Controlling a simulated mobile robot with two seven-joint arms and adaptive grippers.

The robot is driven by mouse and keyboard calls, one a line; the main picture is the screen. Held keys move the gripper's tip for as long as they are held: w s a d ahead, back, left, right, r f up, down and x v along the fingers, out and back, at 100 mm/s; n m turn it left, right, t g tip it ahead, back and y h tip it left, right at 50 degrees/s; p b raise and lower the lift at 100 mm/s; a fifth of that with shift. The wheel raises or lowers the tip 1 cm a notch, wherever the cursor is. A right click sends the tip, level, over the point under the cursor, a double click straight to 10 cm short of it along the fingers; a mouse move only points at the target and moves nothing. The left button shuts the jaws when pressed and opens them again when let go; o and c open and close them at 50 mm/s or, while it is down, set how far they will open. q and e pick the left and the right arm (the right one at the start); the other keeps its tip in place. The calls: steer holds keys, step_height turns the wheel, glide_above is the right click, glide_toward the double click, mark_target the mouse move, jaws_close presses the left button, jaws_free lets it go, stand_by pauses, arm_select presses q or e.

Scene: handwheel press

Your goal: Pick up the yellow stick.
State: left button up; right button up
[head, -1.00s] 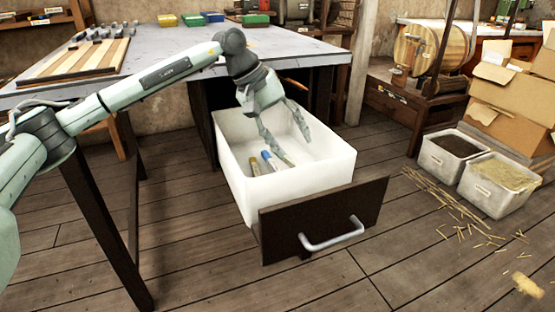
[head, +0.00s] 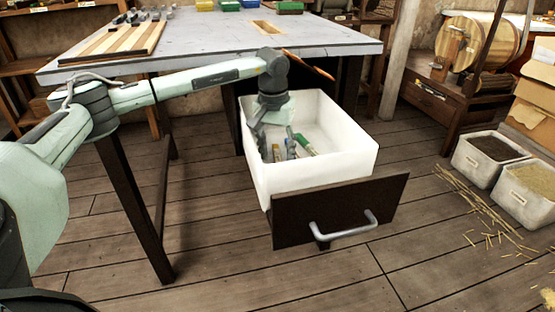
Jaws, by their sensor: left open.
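The open drawer (head: 340,169) has a white inside and a dark front with a metal handle. Several short sticks lie in it, close together near its left wall. A small yellowish stick (head: 276,153) is partly hidden by my gripper. A green-ended stick (head: 305,144) lies to its right. Something bluish lies between them, mostly hidden by a finger. My left gripper (head: 278,153) points down into the drawer, open, with its fingers on either side of the yellowish stick. I cannot tell whether they touch it. My right gripper is out of view.
The grey worktable (head: 205,55) stands behind and left of the drawer, with a striped board (head: 118,40) on top. A thin brown bar (head: 310,65) shows at its front edge. The drawer walls surround my gripper.

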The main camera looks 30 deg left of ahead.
arm_select(q)
steer(key=shift+c, duration=0.5)
jaws_close()
steer(key=shift+r, duration=0.4)
steer(key=shift+s+d+r, duration=0.1)
steer(key=shift+d+r, duration=0.1)
steer(key=s+d, duration=0.2)
steer(key=d, duration=0.1)
steer(key=shift+s+r, duration=0.2)
steer(key=shift+r, duration=0.2)
step_height(320, 180, up, 13)
steer(key=p, duration=0.1)
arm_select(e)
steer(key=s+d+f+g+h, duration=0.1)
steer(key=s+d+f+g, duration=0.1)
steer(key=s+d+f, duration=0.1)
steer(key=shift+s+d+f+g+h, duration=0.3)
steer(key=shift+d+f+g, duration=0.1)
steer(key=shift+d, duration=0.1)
